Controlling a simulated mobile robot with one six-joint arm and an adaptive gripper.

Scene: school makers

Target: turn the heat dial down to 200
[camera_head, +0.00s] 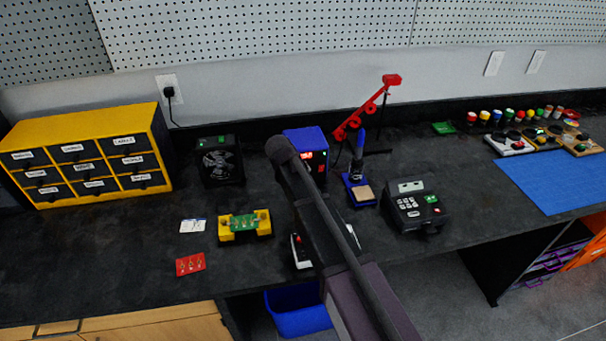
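The blue soldering station (319,139) stands on the dark bench near the middle of the picture, with a lit red display (308,155) on its front. The digits are too small to read. My arm crosses in front of the station's lower left front, and I cannot make out the heat dial. A soldering iron (357,150) stands upright in its blue holder (360,190) just right of the station. My gripper's fingers do not show; only my arm links are visible.
A red-switched white power strip (300,252) lies partly behind my arm. A black fan unit (219,162), yellow board holder (244,226) and yellow drawer cabinet (90,155) are left. A red jointed arm (365,112) stands behind; a black keypad device (416,206) and blue mat (560,178) are right.

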